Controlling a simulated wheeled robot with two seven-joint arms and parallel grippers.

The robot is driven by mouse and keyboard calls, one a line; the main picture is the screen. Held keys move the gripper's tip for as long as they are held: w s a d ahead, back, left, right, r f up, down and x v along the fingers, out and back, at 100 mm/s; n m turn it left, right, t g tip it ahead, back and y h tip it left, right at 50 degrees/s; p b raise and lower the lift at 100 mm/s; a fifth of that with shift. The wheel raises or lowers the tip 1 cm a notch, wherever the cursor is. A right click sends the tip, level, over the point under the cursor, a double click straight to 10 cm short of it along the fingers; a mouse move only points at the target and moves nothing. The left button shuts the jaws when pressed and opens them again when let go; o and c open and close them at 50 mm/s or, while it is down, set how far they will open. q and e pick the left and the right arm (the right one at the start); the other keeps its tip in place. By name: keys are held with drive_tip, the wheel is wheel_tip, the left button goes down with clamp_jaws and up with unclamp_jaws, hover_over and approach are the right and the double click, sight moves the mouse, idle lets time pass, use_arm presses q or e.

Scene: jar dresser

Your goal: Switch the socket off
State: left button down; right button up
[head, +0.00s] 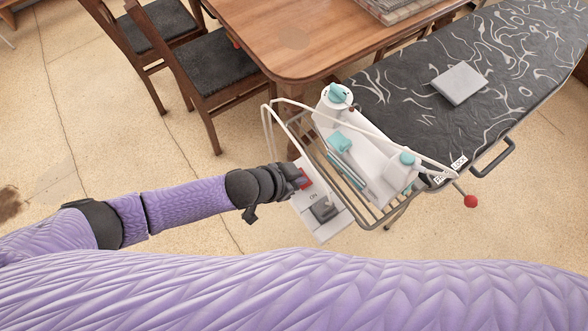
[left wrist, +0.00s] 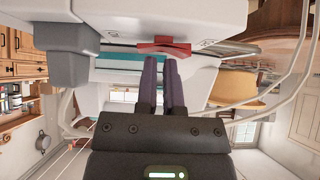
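The socket is a white panel (head: 326,228) on the near end of the ironing board, marked "ON". It carries a red switch (head: 304,178) and a grey plug (head: 325,210). In the left wrist view the red switch (left wrist: 163,46) lies just beyond my fingertips, and the grey plug (left wrist: 66,53) is to its left. My left gripper (head: 298,180) is at the switch, its two dark fingers close together with nothing held between them. They also show in the left wrist view (left wrist: 160,62). I cannot tell whether the tips touch the switch. My right gripper is not in view.
A white and teal iron (head: 375,170) sits on the wire rack beside the socket, with a pale cord looping around. The dark ironing board (head: 430,80) holds a grey folded cloth (head: 460,83). A wooden table (head: 290,40) and chairs (head: 215,65) stand behind. Floor at left is clear.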

use_arm(q)
drive_tip(key=shift+s+d, duration=0.15)
drive_tip(key=shift+s, duration=0.15)
wheel_tip(320, 180, up, 4)
drive_tip(key=p, duration=0.4)
drive_tip(key=shift+s+d+r+p, duration=0.1)
drive_tip(key=shift+r+p, duration=0.1)
drive_tip(key=shift+p, duration=0.2)
drive_tip(key=p+v, duration=0.3)
drive_tip(key=v, duration=0.6)
drive_tip(key=shift+s, duration=0.55)
drive_tip(key=shift+r, duration=0.1)
